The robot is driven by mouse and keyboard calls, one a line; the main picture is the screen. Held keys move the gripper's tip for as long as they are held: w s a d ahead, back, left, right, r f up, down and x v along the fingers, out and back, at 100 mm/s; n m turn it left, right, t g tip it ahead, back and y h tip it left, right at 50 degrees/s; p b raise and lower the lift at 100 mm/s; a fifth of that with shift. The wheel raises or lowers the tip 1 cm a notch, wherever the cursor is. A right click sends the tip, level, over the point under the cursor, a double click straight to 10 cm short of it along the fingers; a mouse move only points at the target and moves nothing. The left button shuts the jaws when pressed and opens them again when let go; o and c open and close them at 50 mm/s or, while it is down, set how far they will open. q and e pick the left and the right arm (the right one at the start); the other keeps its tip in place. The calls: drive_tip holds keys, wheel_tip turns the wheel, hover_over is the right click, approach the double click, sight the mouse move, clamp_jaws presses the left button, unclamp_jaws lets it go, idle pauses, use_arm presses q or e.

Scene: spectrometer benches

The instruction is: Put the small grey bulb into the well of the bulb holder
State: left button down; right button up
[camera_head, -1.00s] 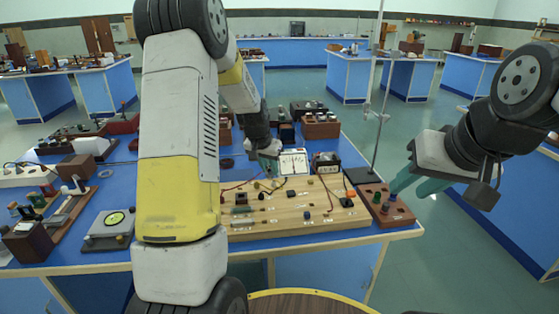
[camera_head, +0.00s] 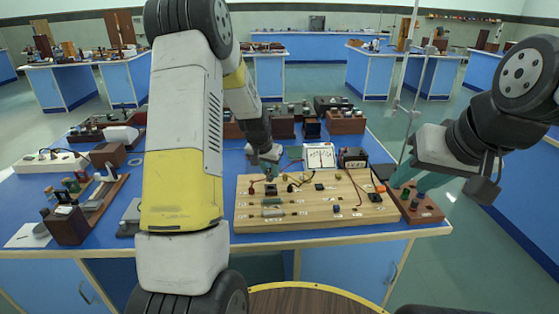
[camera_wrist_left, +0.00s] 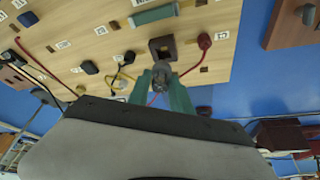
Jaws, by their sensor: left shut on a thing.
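My left gripper (camera_head: 268,167) is above the back left of the wooden circuit board (camera_head: 330,218). In the left wrist view its green fingers (camera_wrist_left: 163,88) are shut on the small grey bulb (camera_wrist_left: 161,73). The bulb holder (camera_wrist_left: 163,48) is a brown square block with a dark well, fixed on the board just beyond the bulb in that view. It shows as a small dark block in the head view (camera_head: 270,189). The bulb appears apart from the well; its height above it is unclear. My right gripper (camera_head: 412,182) is open and empty near the board's right end.
A red terminal (camera_wrist_left: 205,40) stands beside the holder, and a green cylinder (camera_wrist_left: 154,14) lies beyond it. Wires cross the board. A white-faced meter (camera_head: 320,156) stands behind it. A brown block with posts (camera_head: 415,207) sits under my right gripper.

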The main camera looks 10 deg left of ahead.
sight(270, 177)
use_arm(q)
drive_tip(key=shift+f, duration=1.95)
drive_tip(key=c, duration=1.1)
unclamp_jaws()
